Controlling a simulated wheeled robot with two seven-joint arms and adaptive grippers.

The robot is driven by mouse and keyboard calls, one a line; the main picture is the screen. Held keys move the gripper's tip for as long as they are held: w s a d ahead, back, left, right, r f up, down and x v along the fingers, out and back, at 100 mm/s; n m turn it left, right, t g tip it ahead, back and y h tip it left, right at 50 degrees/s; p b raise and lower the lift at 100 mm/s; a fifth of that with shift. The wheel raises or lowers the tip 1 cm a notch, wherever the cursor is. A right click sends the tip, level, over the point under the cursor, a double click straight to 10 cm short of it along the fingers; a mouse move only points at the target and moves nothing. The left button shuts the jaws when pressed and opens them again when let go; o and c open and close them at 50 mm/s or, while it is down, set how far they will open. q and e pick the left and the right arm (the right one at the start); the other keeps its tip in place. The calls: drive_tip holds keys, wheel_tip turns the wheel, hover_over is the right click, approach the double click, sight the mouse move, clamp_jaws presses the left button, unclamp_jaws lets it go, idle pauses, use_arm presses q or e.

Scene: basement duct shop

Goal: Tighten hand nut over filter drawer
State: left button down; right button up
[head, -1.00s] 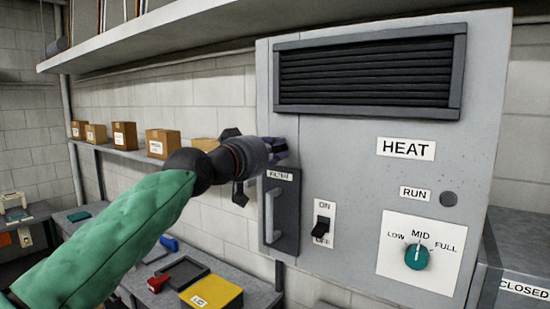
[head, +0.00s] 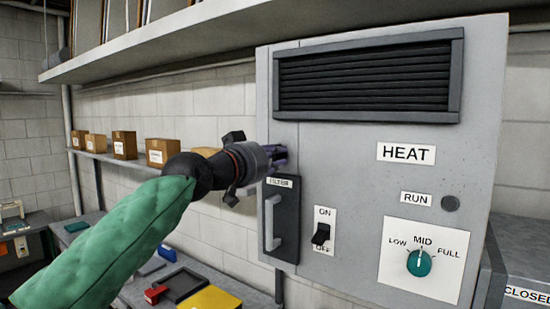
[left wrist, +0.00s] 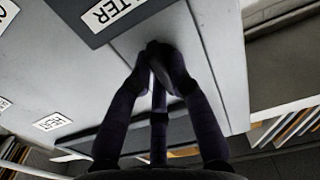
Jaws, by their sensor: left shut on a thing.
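The filter drawer (head: 284,220) is a dark panel labelled FILTER with a grey vertical handle, low on the left of the grey heater cabinet (head: 350,160). My left gripper (head: 280,157) is at the cabinet face just above the drawer. In the left wrist view its fingers (left wrist: 160,55) are closed together against the cabinet, beside the drawer's FILTER label (left wrist: 112,10). My right gripper is not in view.
The cabinet also carries an ON/OFF switch (head: 321,234), a teal dial (head: 419,263) and a black vent (head: 367,76). A shelf with cardboard boxes (head: 161,152) runs behind my left arm. A bench below holds a yellow case (head: 211,300) and a red item (head: 156,293).

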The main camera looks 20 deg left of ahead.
use_arm(q)
drive_tip(key=c, duration=1.1)
unclamp_jaws()
drive_tip(key=shift+c, duration=0.2)
drive_tip(key=v, duration=1.1)
drive_tip(key=shift+s+a, duration=0.15)
drive_tip(key=shift+s, duration=0.25)
